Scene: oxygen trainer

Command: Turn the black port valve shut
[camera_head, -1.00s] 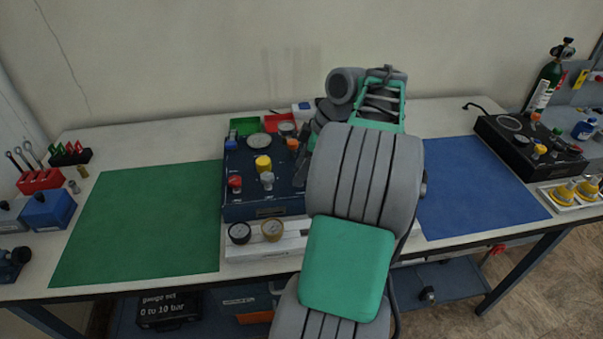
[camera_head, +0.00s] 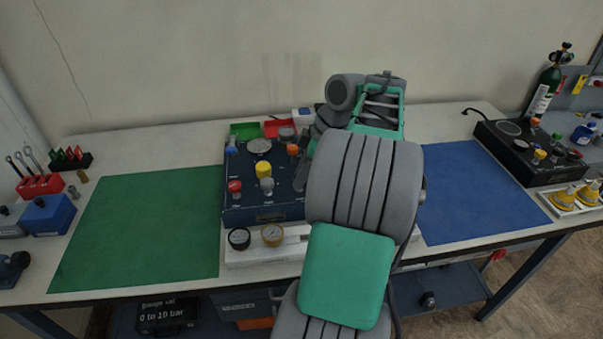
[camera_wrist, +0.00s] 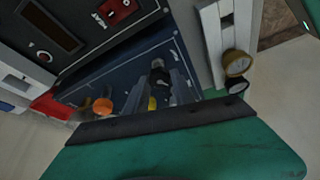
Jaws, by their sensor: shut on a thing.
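The dark blue trainer panel (camera_head: 238,205) stands on the bench, partly behind my arm in the head view. In the wrist view the panel (camera_wrist: 110,78) lies tilted ahead of my gripper (camera_wrist: 160,82). The black port valve (camera_wrist: 159,74) is between my two grey fingers, which are shut on it. Its lower part is hidden by the fingers, and I cannot tell how far it is turned.
Yellow (camera_head: 263,168), red (camera_head: 235,187) and orange (camera_head: 293,150) knobs rise from the panel nearby. Two round gauges, one black (camera_head: 239,238) and one brass (camera_head: 272,235), lie in front. The green mat (camera_head: 150,225) and blue mat (camera_head: 470,190) are bare.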

